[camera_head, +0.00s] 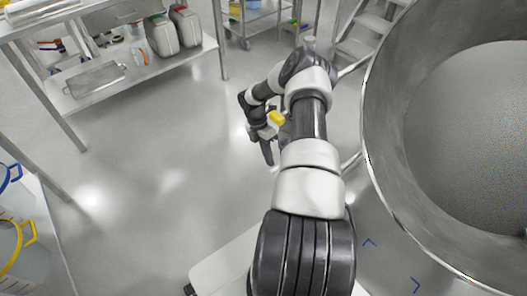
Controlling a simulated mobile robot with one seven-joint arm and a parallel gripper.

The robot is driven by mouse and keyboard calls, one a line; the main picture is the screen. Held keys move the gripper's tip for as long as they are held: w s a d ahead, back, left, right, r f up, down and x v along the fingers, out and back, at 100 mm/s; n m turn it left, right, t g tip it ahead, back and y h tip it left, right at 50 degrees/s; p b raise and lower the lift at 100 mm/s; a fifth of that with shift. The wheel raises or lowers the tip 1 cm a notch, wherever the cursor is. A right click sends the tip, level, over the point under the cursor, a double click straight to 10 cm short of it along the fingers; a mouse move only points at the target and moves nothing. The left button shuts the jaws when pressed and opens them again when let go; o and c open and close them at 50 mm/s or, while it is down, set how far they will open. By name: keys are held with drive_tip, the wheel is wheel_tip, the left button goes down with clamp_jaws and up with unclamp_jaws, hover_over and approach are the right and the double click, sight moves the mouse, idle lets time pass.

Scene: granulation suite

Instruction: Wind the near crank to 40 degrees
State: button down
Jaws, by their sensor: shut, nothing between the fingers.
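My arm reaches forward from the bottom of the head view and bends down to the left. My gripper (268,157) points down over the floor, left of the big steel vessel, with its dark fingers shut and nothing seen between them. A small yellow piece (277,118) shows right beside the gripper; I cannot tell whether it belongs to a crank or whether the gripper touches it. No crank can be clearly made out, and my arm hides what lies behind it. The crank's angle cannot be read.
A large round steel vessel (376,175) fills the right side. Steps (365,45) stand behind it. A steel bench (75,103) with canisters (161,37) stands at upper left. Tubs with blue and yellow handles (25,255) stand at lower left. The floor (160,160) between is clear.

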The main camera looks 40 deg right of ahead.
drive_tip(key=shift+s, duration=0.3)
